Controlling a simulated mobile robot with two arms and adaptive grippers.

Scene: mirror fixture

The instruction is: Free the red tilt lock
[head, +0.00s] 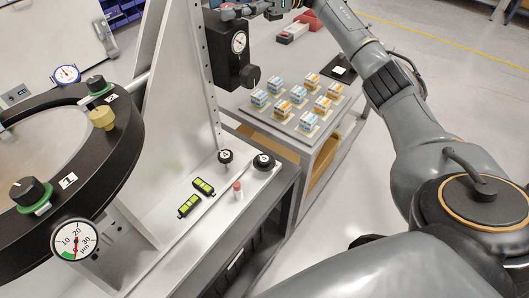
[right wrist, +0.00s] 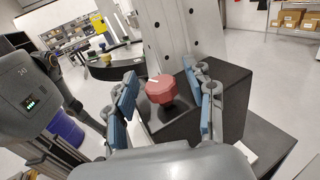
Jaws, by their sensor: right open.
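The red tilt lock (right wrist: 160,90) is a red faceted knob with a white line on top, seen in the right wrist view. It sits on a black block (right wrist: 215,105) beside a grey upright plate (right wrist: 165,45). My right gripper (right wrist: 160,74) is open, with its blue-padded fingers on either side of the knob and visible gaps to it. My left gripper is not in view.
A black ring (head: 118,165) with knobs and dial gauges is at the left. Two green levels (head: 196,197), black knobs and a small red-tipped part (head: 237,190) are on the metal base. A cart (head: 285,130) with several small boxes stands behind.

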